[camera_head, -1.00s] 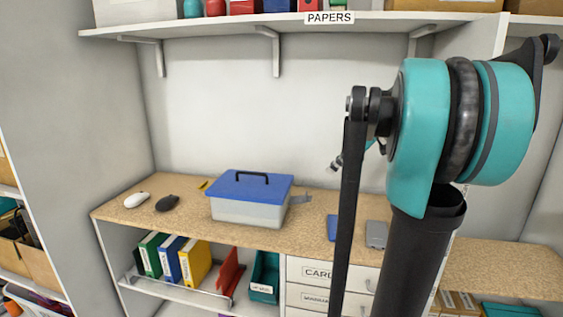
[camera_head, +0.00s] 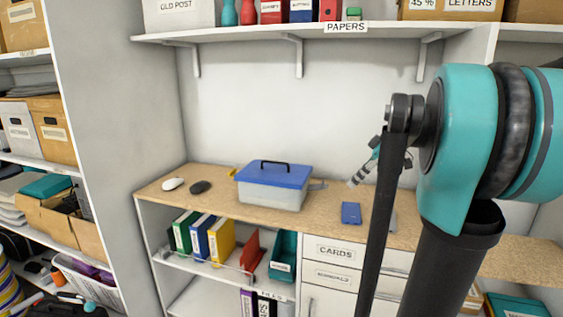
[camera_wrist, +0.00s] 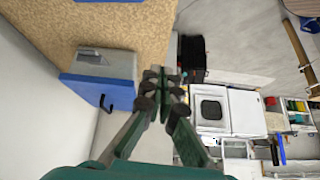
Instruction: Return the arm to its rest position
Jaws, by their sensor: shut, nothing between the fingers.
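My gripper (camera_wrist: 162,88) is shut and empty in the wrist view, its fingertips together. In the head view a small part of my gripper (camera_head: 356,178) shows behind the arm links, in front of the back wall; most of it is hidden. My arm is folded up on the right side of the head view. A clear box with a blue lid (camera_head: 272,175) stands on the wooden counter (camera_head: 300,222), left of my gripper and apart from it. The box also shows in the wrist view (camera_wrist: 98,88), tilted by the camera's angle.
A blue card-like item (camera_head: 351,213), a dark mouse (camera_head: 201,187) and a white mouse (camera_head: 173,184) lie on the counter. The upper shelf (camera_head: 250,35) holds boxes and binders. A side shelf with cartons (camera_head: 52,130) stands at the left.

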